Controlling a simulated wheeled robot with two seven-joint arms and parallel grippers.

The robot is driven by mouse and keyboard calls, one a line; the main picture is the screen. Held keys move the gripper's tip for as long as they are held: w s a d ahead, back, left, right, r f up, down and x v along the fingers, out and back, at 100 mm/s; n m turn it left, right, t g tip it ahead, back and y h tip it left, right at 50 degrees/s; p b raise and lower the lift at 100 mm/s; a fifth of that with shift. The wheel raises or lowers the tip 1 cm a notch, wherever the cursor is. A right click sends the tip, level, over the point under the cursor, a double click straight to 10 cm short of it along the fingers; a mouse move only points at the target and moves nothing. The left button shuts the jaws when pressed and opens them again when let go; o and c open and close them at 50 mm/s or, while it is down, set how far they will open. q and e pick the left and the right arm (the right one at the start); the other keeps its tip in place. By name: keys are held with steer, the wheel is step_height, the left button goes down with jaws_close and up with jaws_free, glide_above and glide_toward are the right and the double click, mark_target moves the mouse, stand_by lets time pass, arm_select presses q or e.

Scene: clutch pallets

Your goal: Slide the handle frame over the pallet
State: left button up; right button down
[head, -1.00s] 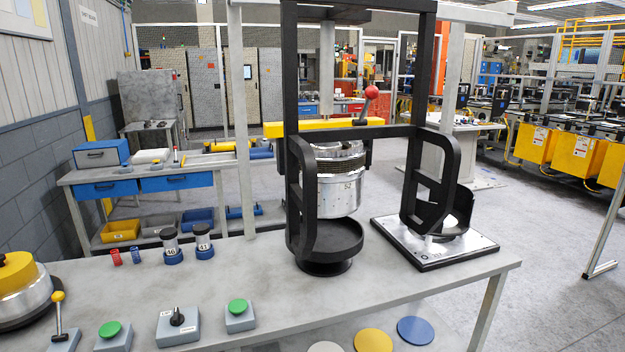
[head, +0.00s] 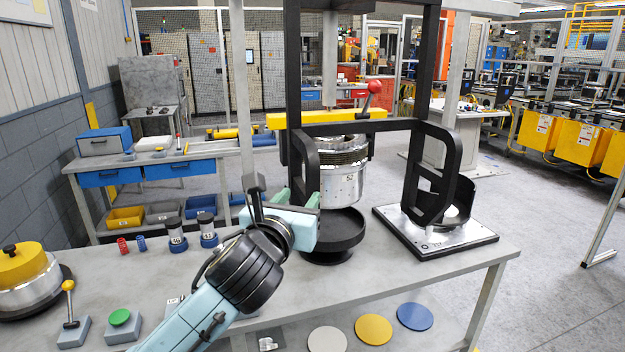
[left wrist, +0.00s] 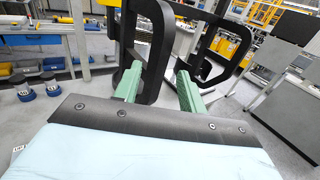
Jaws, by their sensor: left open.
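The black handle frame (head: 370,128) stands over the bench, with a rounded loop handle on each side. Its left handle (head: 304,150) is beside my left gripper (head: 308,192), which is open and empty. In the left wrist view the green fingers of my left gripper (left wrist: 158,82) are spread, and a bar of the left handle (left wrist: 160,55) shows between them; I cannot tell whether they touch. A ribbed metal cylinder (head: 343,186) hangs inside the frame above a round black dish (head: 335,232). A pale pallet plate (head: 462,238) with a black cradle sits under the right handle (head: 452,165).
A yellow bar (head: 285,121) with a red-knobbed lever (head: 374,88) crosses the frame. Two dark-topped cylinders (head: 176,237) stand left of my arm. A yellow-topped metal housing (head: 22,278) and a green button (head: 120,317) are at the left. The bench front right is clear.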

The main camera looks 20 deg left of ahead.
mark_target(311, 182)
arm_select(q)
steer(key=w, duration=0.9)
steer(key=shift+w, duration=0.2)
jaws_close()
